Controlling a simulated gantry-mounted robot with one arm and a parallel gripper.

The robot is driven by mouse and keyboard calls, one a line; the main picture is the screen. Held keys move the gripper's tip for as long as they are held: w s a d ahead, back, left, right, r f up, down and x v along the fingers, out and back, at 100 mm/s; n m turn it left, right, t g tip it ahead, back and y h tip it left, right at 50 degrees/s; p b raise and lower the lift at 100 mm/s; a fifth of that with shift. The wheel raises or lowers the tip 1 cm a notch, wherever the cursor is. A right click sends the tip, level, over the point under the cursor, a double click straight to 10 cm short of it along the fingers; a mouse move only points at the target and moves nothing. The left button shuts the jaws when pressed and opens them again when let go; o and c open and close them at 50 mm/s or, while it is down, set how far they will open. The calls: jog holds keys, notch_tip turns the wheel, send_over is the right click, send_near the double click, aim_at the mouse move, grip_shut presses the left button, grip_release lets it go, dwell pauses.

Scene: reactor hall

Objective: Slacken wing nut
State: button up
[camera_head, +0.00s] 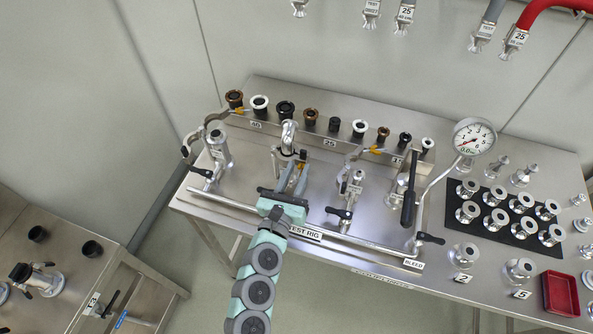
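My teal arm reaches up from the bottom of the view to the middle of the test rig. My gripper (297,166) is at the middle clamp fitting (288,137), in front of it. Its two grey fingers point up and away from the camera at the fitting. Fingers and fitting overlap here, so I cannot tell whether they touch or grip anything. A wing nut is too small to make out clearly; the fingers hide part of the fitting.
Similar fittings stand at the left (217,147) and right (353,187) of the rig. A pressure gauge (474,137) and a black lever (409,195) stand farther right. A front rail (375,247) runs along the bench. A black mat (492,238) with several flanges and a red tray (560,294) lie right.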

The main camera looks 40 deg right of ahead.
jog(key=shift+c, duration=0.5)
grip_shut()
